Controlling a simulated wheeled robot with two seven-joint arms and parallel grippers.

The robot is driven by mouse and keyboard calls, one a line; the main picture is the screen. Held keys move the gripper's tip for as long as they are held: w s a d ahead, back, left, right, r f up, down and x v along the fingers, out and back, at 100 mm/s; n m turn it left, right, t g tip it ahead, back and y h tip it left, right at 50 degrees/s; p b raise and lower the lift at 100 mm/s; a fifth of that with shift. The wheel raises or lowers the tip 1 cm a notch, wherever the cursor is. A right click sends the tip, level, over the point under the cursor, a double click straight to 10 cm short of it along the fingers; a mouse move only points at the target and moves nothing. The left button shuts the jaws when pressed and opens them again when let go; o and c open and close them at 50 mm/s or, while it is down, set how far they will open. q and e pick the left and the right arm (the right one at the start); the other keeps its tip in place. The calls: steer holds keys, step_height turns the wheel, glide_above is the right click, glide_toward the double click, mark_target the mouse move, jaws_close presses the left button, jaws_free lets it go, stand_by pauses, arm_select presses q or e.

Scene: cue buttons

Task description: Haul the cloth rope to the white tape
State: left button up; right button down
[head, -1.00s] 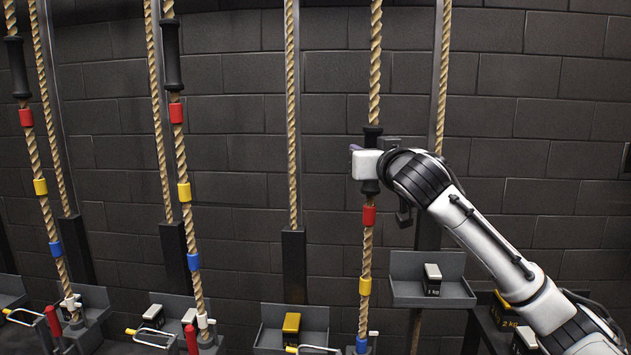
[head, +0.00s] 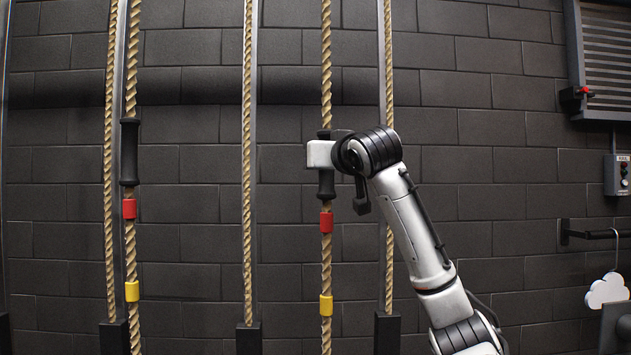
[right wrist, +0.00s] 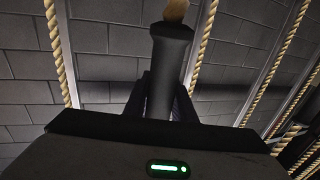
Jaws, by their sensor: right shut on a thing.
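My right gripper (head: 323,155) is shut around the black grip sleeve (head: 326,184) on a twisted tan rope (head: 326,70) in the head view. Below the sleeve this rope carries a red tape (head: 326,222) and a yellow tape (head: 326,305). The right wrist view shows the sleeve (right wrist: 168,60) between the two dark fingers, with a bit of rope above it. No white tape shows in the current views. No picture or label here tells which rope is cloth. My left gripper is out of view.
Another rope (head: 131,240) with a black sleeve (head: 129,150) and red and yellow tapes hangs at left. Plain ropes hang beside dark posts. A control box (head: 617,174) and a cloud-shaped tag (head: 606,291) are at right. The brick wall between is bare.

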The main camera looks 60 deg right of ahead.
step_height(320, 180, up, 3)
steer(key=shift+f, duration=0.15)
stand_by(0.4)
steer(key=c, duration=1.5)
jaws_free()
steer(key=b+v, duration=0.2)
steer(key=v, duration=0.8)
steer(key=shift+s+a, duration=0.1)
